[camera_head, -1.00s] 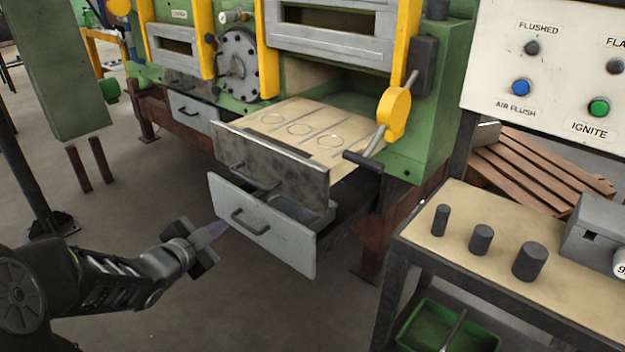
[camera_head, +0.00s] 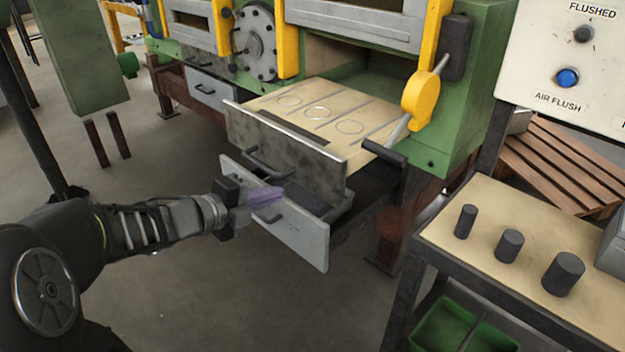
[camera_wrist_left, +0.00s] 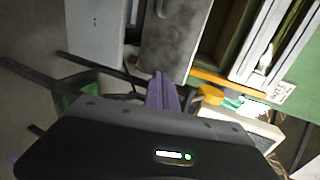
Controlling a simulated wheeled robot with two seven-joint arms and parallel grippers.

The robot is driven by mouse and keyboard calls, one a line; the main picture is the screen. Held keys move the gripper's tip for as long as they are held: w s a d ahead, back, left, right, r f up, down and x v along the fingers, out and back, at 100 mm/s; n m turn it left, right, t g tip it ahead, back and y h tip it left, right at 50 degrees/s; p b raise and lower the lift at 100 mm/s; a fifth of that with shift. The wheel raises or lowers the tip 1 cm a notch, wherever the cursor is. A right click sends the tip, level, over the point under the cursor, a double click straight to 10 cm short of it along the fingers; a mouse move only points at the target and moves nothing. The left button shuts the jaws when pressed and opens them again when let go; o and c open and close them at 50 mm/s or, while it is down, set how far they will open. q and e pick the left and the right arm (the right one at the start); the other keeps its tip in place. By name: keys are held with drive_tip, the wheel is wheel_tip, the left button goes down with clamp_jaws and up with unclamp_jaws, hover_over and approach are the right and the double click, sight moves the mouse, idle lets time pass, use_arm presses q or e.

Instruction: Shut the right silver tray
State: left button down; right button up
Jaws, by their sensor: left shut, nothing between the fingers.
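My right gripper is out of view.
A bench (camera_head: 450,226) with several dark cylinders stands at right, with a green bin (camera_head: 440,325) beneath. Another silver drawer (camera_head: 210,91) is at left. The floor before the drawers is clear.

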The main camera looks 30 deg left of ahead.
use_arm(q)
drive_tip(key=b, duration=0.2)
approach(323, 176)
drive_tip(key=x, duration=0.5)
drive_tip(key=shift+f, duration=0.35)
drive_tip(key=shift+w+d, duration=0.2)
drive_tip(key=shift+w, duration=0.5)
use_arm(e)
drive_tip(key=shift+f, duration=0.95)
use_arm(q)
drive_tip(key=shift+w, duration=0.1)
